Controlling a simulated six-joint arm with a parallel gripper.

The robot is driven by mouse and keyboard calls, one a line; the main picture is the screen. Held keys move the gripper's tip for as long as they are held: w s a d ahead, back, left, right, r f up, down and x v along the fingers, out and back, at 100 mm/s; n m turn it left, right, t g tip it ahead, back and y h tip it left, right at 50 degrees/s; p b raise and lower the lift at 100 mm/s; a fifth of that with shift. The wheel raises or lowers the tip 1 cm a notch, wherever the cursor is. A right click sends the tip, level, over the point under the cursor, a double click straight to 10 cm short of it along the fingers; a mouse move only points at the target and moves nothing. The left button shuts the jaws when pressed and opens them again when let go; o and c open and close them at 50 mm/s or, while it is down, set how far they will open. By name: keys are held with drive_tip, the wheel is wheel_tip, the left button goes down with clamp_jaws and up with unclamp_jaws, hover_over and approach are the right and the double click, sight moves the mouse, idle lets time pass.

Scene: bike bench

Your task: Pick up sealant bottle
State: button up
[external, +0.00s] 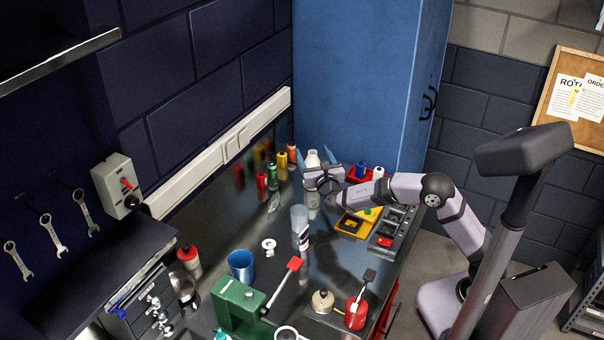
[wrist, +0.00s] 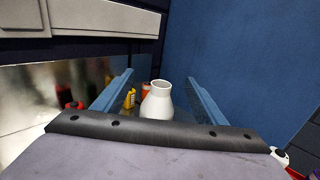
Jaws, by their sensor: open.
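A white bottle with a narrow neck (wrist: 157,103), seemingly the sealant bottle, stands upright straight ahead of my gripper in the wrist view. In the external view the white bottle (external: 313,158) shows at the far end of the bench. My gripper (external: 314,157) is open, its two blue fingers on either side of the bottle as seen. In the wrist view my gripper (wrist: 160,78) shows a gap between each finger and the bottle. The bottle's lower part is hidden by my gripper body. I cannot tell how deep it sits between the fingers.
Yellow (external: 282,160), green (external: 272,173) and red (external: 262,181) bottles stand left of the white bottle. A yellow tray (external: 350,226) and a grey organizer (external: 393,226) lie right. A blue cabinet (external: 360,80) rises behind.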

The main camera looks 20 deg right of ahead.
drive_tip(key=shift+d+f+p, duration=0.15)
drive_tip(key=shift+f+p, duration=0.4)
drive_tip(key=shift+f, duration=2.95)
drive_tip(key=shift+w+p, duration=0.7)
drive_tip(key=shift+w, duration=1.85)
drive_tip(key=shift+c, duration=0.2)
drive_tip(key=c, duration=1.1)
drive_tip(key=shift+c, duration=0.6)
drive_tip(key=shift+r, duration=0.25)
wheel_tip(320, 180, up, 9)
drive_tip(key=b, duration=0.1)
drive_tip(key=shift+r, duration=0.15)
